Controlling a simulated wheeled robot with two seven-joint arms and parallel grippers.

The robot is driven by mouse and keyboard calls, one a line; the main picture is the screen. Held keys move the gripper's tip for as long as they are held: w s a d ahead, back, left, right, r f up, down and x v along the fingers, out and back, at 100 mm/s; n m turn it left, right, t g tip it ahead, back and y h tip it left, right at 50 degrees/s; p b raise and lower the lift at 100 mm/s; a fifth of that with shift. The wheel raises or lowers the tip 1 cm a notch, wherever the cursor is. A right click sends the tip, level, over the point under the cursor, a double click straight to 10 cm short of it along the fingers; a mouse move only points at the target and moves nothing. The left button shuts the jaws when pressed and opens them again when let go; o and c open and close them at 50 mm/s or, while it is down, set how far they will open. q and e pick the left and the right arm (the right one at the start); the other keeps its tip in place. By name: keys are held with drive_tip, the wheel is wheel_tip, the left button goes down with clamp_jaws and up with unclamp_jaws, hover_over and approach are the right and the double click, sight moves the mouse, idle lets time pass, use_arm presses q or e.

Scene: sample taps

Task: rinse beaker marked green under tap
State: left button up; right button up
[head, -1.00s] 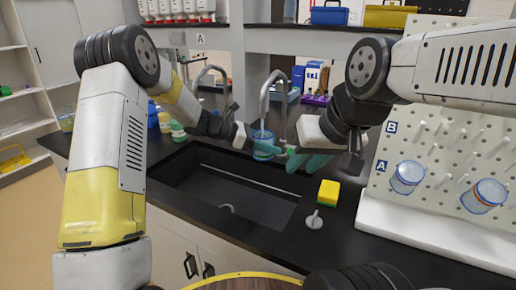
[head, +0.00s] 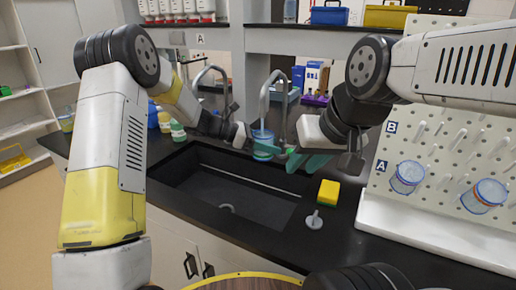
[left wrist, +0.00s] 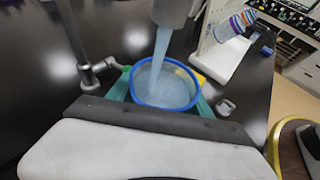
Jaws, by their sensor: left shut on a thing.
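A clear beaker with a blue rim (head: 262,137) is in my left gripper (head: 264,150), upright under the spout of the middle tap (head: 266,92), above the sink. In the left wrist view the beaker (left wrist: 165,85) sits between teal fingers, and a pale blue stream of water (left wrist: 160,52) falls from the spout into it. No green mark on it can be made out. My right gripper (head: 307,161) is empty, to the right of the beaker and near the tap's side; its teal fingers look apart.
The black sink basin (head: 215,185) lies below. A yellow and green sponge (head: 328,192) and a small grey fitting (head: 314,220) are on the counter to its right. A pegboard (head: 450,150) holds two beakers on the right. Bottles (head: 177,131) stand behind the sink's left.

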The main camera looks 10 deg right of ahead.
idle(0.5)
use_arm(q)
drive_tip(key=s+d+r, duration=0.1)
drive_tip(key=s, duration=0.6)
drive_tip(key=s+d+r, duration=0.1)
drive_tip(key=s+r, duration=0.1)
drive_tip(key=s, duration=0.5)
drive_tip(key=shift+d, duration=0.35)
idle(0.6)
